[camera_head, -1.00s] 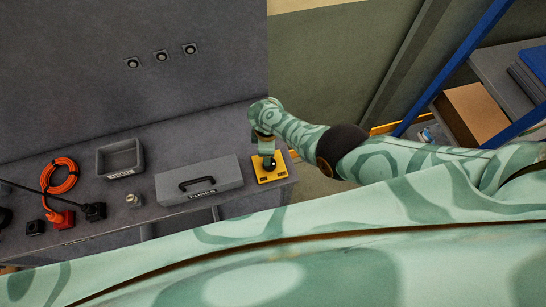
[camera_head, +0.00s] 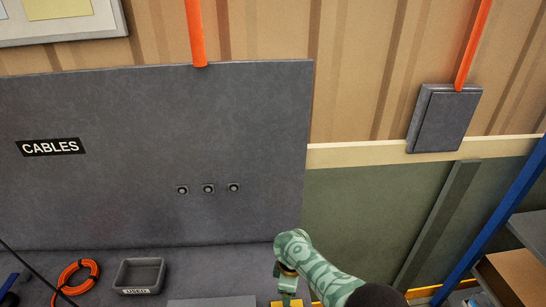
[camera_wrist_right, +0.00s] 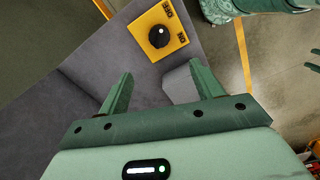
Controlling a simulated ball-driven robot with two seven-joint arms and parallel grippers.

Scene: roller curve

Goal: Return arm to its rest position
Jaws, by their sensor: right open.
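My right arm comes up from the bottom of the head view, and my right gripper (camera_head: 286,283) points down there, partly cut off by the picture's lower edge. In the right wrist view the two fingers of my right gripper (camera_wrist_right: 162,86) stand wide apart with nothing between them. Beyond the fingertips lies a yellow plate (camera_wrist_right: 174,43) with a round black knob (camera_wrist_right: 159,36) on the bench corner. The plate's edge also shows low in the head view. My left gripper is not recognisable in either view.
The grey bench (camera_head: 206,258) holds a coiled orange cable (camera_head: 77,276), a grey tray (camera_head: 139,275) and a grey case (camera_head: 212,302). Behind it stands a grey panel with the sign CABLES (camera_head: 50,147) and three round sockets. A shelf with a blue post (camera_head: 497,210) stands at right.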

